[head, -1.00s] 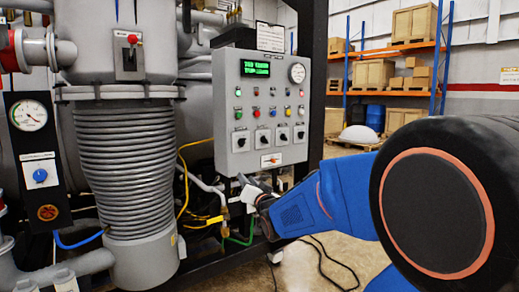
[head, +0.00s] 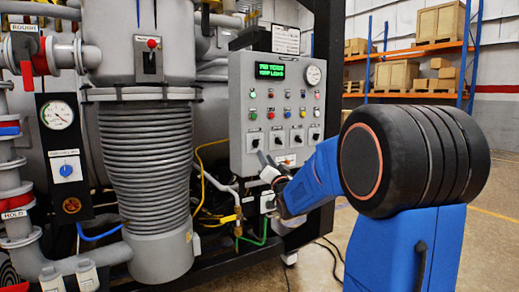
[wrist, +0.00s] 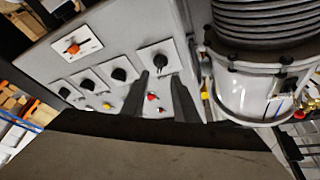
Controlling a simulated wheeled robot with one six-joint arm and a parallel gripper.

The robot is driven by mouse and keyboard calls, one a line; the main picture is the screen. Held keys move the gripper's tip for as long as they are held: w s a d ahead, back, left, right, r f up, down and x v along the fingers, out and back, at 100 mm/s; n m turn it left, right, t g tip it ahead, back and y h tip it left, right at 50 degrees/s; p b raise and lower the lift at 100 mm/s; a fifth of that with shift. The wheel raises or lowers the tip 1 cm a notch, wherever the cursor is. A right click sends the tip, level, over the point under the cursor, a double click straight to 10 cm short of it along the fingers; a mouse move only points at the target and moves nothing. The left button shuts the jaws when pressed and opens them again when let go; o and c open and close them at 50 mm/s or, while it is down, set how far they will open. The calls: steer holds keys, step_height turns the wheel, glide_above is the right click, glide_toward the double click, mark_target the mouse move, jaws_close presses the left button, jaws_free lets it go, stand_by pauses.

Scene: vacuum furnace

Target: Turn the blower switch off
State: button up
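The grey control panel (head: 240,110) has a row of black rotary switches on white plates and an orange switch (head: 287,160) below them. Their labels are too small to read, so I cannot tell which is the blower switch. My gripper (head: 267,158) is just below the leftmost black switch (head: 255,142). In the wrist view the panel appears upside down, and that same switch (wrist: 158,60) lies just beyond and between the fingertips. There my gripper (wrist: 160,82) is open, with nothing between its fingers. The orange switch (wrist: 72,48) is at upper left.
The ribbed grey column (head: 148,165) stands left of the panel. Yellow and green hoses (head: 240,215) hang below it. A pressure gauge (head: 57,115) and a blue knob (head: 66,170) are further left. Shelves with crates (head: 415,75) stand behind at right.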

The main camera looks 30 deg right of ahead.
mark_target(258, 145)
steer(key=x, duration=0.8)
steer(key=shift+w+r, duration=0.15)
steer(key=shift+w, duration=0.1)
jaws_close()
